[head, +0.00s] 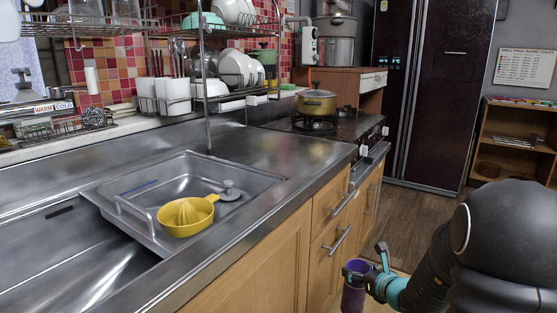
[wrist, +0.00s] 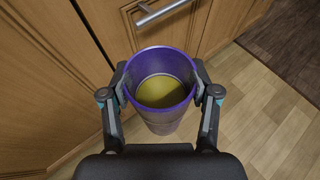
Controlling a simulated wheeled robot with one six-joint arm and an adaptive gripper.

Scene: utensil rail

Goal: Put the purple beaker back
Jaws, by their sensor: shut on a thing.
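The purple beaker (head: 353,292) is held in my gripper (head: 366,268) at the lower right of the head view, in front of the wooden cabinet fronts and below the counter edge. In the wrist view the beaker (wrist: 159,122) stands between the two fingers of my gripper (wrist: 161,98), which press on its sides near the rim. Its mouth faces the wrist camera, and its inside shows a yellowish bottom or content; I cannot tell which. In the head view its lower part is cut off by the picture edge.
A metal counter (head: 270,150) with a sink tray holding a yellow juicer (head: 187,215) lies left. A dish rack (head: 205,95) stands behind it. A pot (head: 316,103) sits on the stove. Cabinet handles (head: 337,241) stick out near my gripper. Wooden floor (wrist: 255,110) is clear at right.

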